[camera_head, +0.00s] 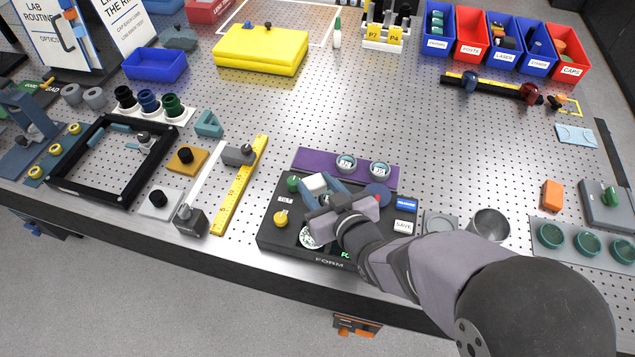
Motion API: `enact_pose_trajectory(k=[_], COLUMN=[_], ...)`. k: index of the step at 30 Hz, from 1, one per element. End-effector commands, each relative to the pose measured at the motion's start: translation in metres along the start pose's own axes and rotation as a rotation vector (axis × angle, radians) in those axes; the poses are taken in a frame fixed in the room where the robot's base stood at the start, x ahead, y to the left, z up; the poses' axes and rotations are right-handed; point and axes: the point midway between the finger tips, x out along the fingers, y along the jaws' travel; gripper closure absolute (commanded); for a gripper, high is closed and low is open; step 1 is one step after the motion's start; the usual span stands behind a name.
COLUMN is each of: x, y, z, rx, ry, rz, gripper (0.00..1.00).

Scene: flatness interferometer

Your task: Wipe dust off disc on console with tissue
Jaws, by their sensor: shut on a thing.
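The black console (272,236) marked FORM sits at the front edge of the table. My gripper (319,188) is over its middle, with blue fingers shut on a small white piece that looks like the tissue (315,182). I cannot tell whether the tissue touches the console. A dark blue disc (378,192) shows at the console's right rear, to the right of my gripper. A round, pale patterned face (310,238) shows at the front, partly covered by my gripper. The dust is too small to make out, and my gripper and arm hide the console's middle.
The console also has a green knob (293,183), a yellow knob (281,218) and a SAVE key (403,227). A purple strip (310,158) with two round pieces lies behind it. A yellow ruler (240,183) lies left, a metal cup (489,224) stands right.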

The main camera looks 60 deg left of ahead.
Motion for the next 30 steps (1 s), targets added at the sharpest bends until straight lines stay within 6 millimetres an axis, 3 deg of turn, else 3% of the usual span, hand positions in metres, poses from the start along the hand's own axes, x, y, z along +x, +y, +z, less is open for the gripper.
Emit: enact_pose_trajectory(k=[3,20,30], x=[0.006,-0.023,-0.007], y=[0.001,0.044,0.019], z=[0.015,0.025,0.02], rx=[0.001,0.002,-0.001], ry=[0.0,-0.002,0.0], rz=[0.001,0.002,-0.003], gripper=[0.83,0.83,0.83])
